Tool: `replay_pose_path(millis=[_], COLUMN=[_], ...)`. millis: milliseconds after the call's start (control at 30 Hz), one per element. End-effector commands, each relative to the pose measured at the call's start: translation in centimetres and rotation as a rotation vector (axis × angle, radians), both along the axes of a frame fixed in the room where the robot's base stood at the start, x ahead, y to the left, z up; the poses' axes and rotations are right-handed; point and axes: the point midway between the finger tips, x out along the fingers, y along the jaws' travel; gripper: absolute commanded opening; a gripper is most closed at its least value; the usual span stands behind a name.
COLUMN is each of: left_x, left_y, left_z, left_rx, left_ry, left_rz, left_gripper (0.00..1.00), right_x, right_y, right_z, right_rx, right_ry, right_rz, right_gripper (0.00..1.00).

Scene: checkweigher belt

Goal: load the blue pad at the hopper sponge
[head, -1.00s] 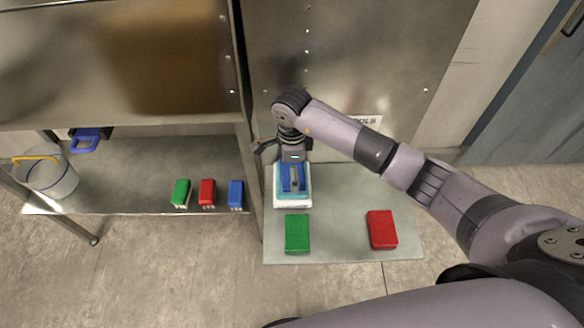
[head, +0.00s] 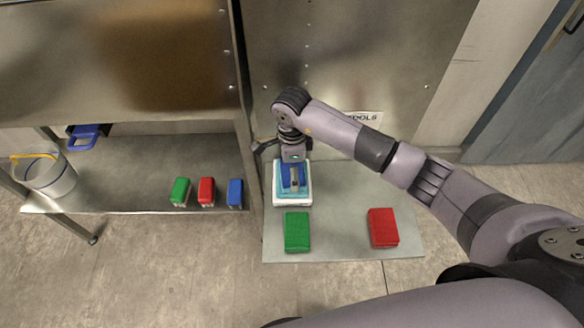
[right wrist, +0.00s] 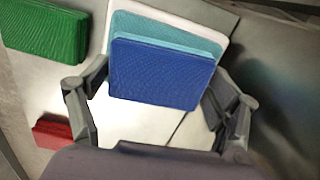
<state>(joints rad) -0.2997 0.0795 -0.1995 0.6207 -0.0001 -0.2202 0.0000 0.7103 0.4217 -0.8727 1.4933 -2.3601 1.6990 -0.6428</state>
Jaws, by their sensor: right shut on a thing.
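My right gripper (head: 294,178) points down over the left end of the right-hand shelf and is shut on the blue pad (head: 287,181). In the right wrist view the blue pad (right wrist: 160,75) lies between the two fingers. The teal sponge (head: 306,194) is directly beneath or behind the pad; it also shows in the wrist view (right wrist: 165,30). It sits on a white base (head: 292,203). I cannot tell whether the pad touches the sponge. My left gripper is out of view.
A green pad (head: 297,232) and a red pad (head: 383,228) lie on the right shelf (head: 340,246). On the left shelf stand small green (head: 180,190), red (head: 206,190) and blue (head: 235,191) blocks and a clear bucket (head: 45,177). A metal post (head: 252,150) separates the shelves.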

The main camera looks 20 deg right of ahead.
Motion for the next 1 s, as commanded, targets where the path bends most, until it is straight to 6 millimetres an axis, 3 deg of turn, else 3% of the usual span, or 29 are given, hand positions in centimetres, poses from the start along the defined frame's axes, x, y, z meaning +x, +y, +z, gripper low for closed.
replay_pose_path(millis=[1000], left_x=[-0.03], left_y=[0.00], left_z=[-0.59], left_rx=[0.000], left_ry=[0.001], left_rz=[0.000], left_gripper=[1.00], right_x=[-0.03], right_y=[-0.03], right_z=[-0.65], right_rx=[-0.001], right_ry=[0.001], right_rz=[-0.001], right_gripper=[0.60])
